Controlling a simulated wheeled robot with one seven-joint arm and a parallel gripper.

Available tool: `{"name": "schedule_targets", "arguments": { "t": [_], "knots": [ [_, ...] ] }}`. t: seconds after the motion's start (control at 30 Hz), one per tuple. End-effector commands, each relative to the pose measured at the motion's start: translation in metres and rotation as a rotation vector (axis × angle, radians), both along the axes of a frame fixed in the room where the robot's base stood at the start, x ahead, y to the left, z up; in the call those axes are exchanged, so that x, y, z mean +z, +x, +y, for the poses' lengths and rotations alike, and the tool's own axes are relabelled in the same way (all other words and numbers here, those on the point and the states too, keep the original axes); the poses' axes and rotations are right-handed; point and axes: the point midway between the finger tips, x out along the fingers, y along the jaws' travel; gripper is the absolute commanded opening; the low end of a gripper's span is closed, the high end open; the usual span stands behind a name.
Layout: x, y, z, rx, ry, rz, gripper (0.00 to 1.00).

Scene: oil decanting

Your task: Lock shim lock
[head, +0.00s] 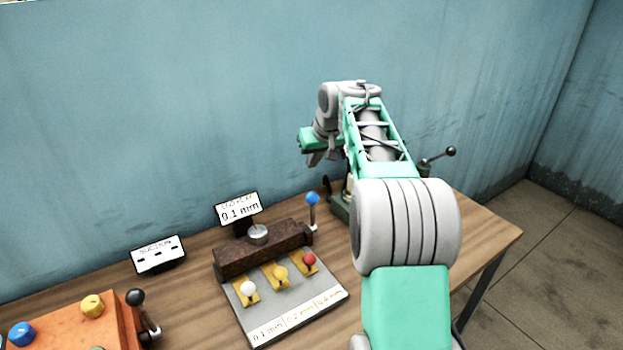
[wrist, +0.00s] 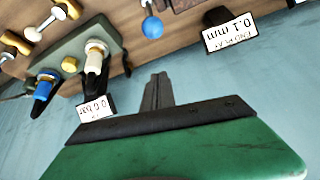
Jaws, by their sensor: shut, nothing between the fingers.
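The shim station (head: 262,248) is a rusty brown block behind a grey plate on the wooden table. A blue-balled lever (head: 312,199), probably the shim lock, stands upright at the block's right end. Its blue ball shows at the top of the wrist view (wrist: 152,27). White (head: 248,289), yellow (head: 281,272) and red (head: 309,259) knobs sit on brass shims on the plate, above labels 0.1, 0.2 and 0.4 mm. My gripper (wrist: 158,78) is shut and empty, apart from the blue ball. In the head view my gripper (head: 313,158) is above and behind the lever, fingers partly hidden.
A display (head: 239,209) reading 0.1 mm stands behind the block. A "suction" sign (head: 158,254) and an orange box (head: 75,325) with knobs are left. A green valve unit (wrist: 72,62) with a 0.0 bar display (wrist: 97,107) is near my gripper. The blue wall is close behind.

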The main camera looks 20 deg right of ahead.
Motion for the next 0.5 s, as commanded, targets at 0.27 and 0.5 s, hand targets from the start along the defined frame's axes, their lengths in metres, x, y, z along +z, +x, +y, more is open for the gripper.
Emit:
{"name": "schedule_targets", "arguments": {
  "t": [0.27,0.5],
  "knots": [
    [-0.043,0.025,0.002,0.002,0.001,0.004,0.00],
    [-0.082,0.048,0.002,0.001,0.001,0.004,0.00]
  ]
}}
